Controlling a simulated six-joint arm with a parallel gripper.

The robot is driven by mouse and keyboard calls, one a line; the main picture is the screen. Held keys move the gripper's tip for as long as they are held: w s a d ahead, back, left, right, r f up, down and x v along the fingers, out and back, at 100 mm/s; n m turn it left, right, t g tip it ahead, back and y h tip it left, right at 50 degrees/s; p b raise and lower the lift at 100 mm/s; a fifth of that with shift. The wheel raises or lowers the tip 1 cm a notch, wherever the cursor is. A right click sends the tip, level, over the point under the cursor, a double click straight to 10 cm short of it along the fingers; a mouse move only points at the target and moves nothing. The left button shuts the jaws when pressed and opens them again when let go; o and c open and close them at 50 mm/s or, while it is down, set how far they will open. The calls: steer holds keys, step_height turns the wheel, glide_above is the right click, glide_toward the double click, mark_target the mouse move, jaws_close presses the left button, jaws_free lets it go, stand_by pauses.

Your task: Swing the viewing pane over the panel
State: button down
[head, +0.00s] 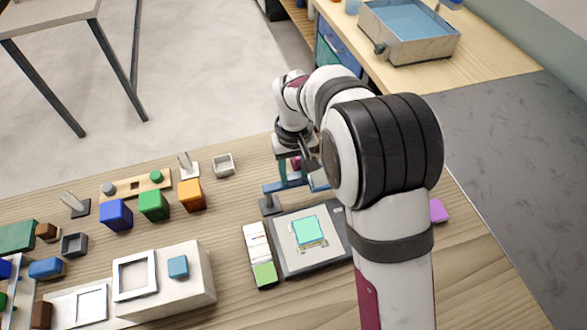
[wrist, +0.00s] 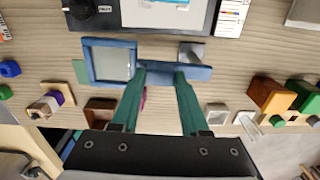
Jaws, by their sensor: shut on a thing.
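The viewing pane (wrist: 109,63) is a clear sheet in a blue frame, at the left of the wrist view. A blue arm (wrist: 197,72) joins it to a grey post (wrist: 190,50). My gripper (wrist: 162,72) has green fingers and is shut on the blue arm, between pane and post. The panel (wrist: 132,12) is a dark-edged board with a light screen, at the top of the wrist view. In the head view, the panel (head: 289,263) lies nearer than the blue arm (head: 284,186); the pane is beside it, not over it, and mostly hidden by my arm.
A white and green block (head: 263,274) lies along the panel's left side. Coloured cubes, including an orange one (head: 191,194), and a small grey tray (head: 223,164) stand further left. A purple block (head: 438,210) is at the right. My arm hides part of the panel's right side.

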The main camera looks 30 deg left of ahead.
mark_target(294, 184)
steer(key=s+m, duration=0.1)
steer(key=d+m, duration=0.1)
steer(key=m, duration=0.1)
steer(key=s+m, duration=0.1)
steer(key=m, duration=0.1)
steer(key=shift+s+d, duration=0.25)
steer(key=shift+s, duration=0.1)
steer(key=shift+s+m, duration=0.5)
steer(key=shift+m, duration=0.55)
steer(key=shift+s+m, duration=0.55)
steer(key=shift+m, duration=0.55)
steer(key=shift+s+m, duration=0.5)
steer(key=shift+m, duration=0.55)
steer(key=shift+c, duration=2)
jaws_free()
